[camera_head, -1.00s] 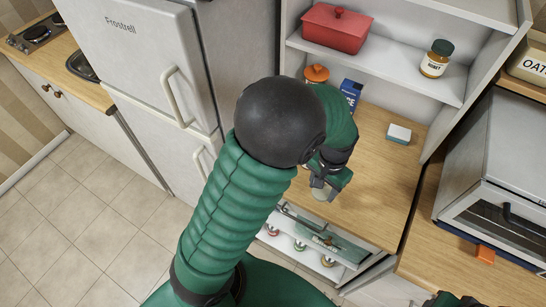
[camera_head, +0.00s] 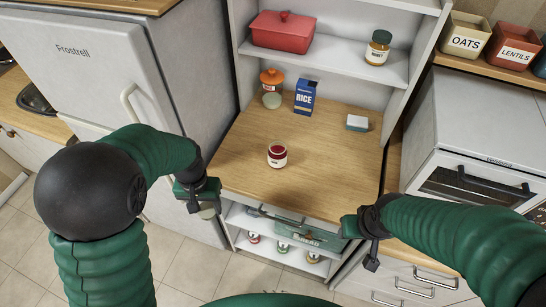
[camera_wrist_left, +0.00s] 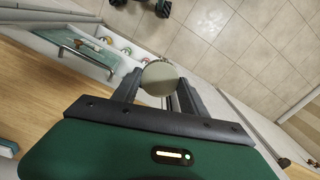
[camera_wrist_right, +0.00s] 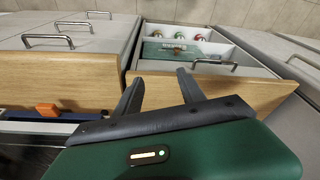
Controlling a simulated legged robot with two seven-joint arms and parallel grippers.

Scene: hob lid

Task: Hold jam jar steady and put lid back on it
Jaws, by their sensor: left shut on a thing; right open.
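The jam jar (camera_head: 277,156) stands upright and open on the wooden counter in the head view, with dark red jam at its top and a white label. My left gripper (camera_head: 205,207) is left of the jar, by the counter's front left edge. It is shut on a round, pale lid (camera_wrist_left: 159,76), held between the fingertips in the left wrist view. My right gripper (camera_head: 371,262) is right of the jar, near the counter's front edge, empty. Its fingers stand apart in the right wrist view (camera_wrist_right: 159,78). Neither gripper touches the jar.
An orange-lidded jar (camera_head: 271,90), a blue rice box (camera_head: 305,97) and a sponge-like block (camera_head: 357,123) stand at the counter's back. A shelf above holds a red pot (camera_head: 283,32) and honey jar (camera_head: 377,48). The counter around the jam jar is clear.

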